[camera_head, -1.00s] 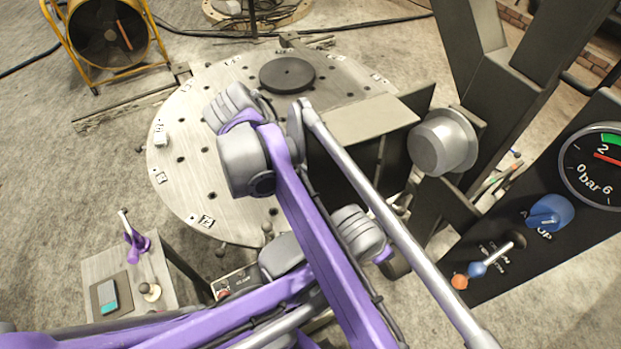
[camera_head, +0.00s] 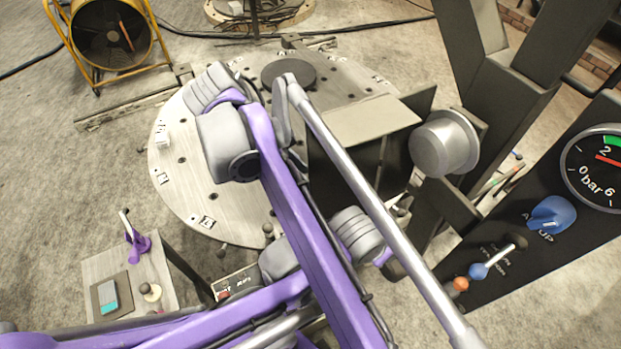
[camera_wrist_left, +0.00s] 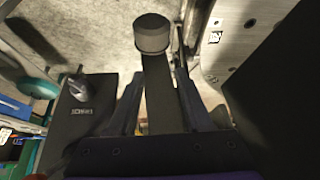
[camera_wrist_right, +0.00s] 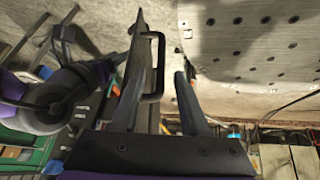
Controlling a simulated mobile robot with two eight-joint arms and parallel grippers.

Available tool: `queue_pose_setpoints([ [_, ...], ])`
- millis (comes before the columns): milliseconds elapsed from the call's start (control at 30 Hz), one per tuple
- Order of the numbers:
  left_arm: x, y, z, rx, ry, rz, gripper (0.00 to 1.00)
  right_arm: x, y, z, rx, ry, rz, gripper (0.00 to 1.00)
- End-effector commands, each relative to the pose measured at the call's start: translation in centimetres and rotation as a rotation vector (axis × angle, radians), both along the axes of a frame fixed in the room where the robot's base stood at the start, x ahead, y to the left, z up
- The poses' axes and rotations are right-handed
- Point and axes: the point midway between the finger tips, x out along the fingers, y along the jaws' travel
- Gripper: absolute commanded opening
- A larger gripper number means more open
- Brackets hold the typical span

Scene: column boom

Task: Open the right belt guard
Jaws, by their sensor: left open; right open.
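A dark box-shaped panel with a pale top (camera_head: 362,122), which looks like the guard, stands beside the turntable in the head view. A black D-shaped handle (camera_wrist_right: 161,68) shows in the right wrist view, between the fingers of my right gripper (camera_wrist_right: 158,75). Those fingers are apart; I cannot tell whether they touch the handle. In the head view my arm links hide the fingertips. My left gripper (camera_wrist_left: 160,92) is open in the left wrist view. A dark bar with a round knob (camera_wrist_left: 152,34) on its end lies in line with its gap; contact is unclear.
The round perforated turntable (camera_head: 180,200) fills the middle. A grey metal drum (camera_head: 440,145) and dark column stand right of the panel. A control panel with a gauge (camera_head: 598,170) is at far right. A small side table (camera_head: 150,265) stands at lower left, a yellow fan (camera_head: 108,38) behind.

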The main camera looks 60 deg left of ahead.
Motion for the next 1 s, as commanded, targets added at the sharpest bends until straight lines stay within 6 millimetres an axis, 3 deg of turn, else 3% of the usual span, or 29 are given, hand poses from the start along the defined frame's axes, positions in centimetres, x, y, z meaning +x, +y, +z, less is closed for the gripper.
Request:
queue_pose_setpoints([
  [100,0.0,0.0,0.0,0.0,0.0,0.0,0.5,-0.9,0.5,1.7,0.0,0.0,0.001,0.45],
  [300,0.0,0.0,0.1,0.0,-0.001,0.0,0.5,-1.5,0.8,2.9,0.0,0.0,0.0,0.45],
  [1000,0.0,0.0,0.1,0.0,-0.001,0.0,0.5,-1.5,0.8,3.0,0.0,0.0,0.0,0.45],
])
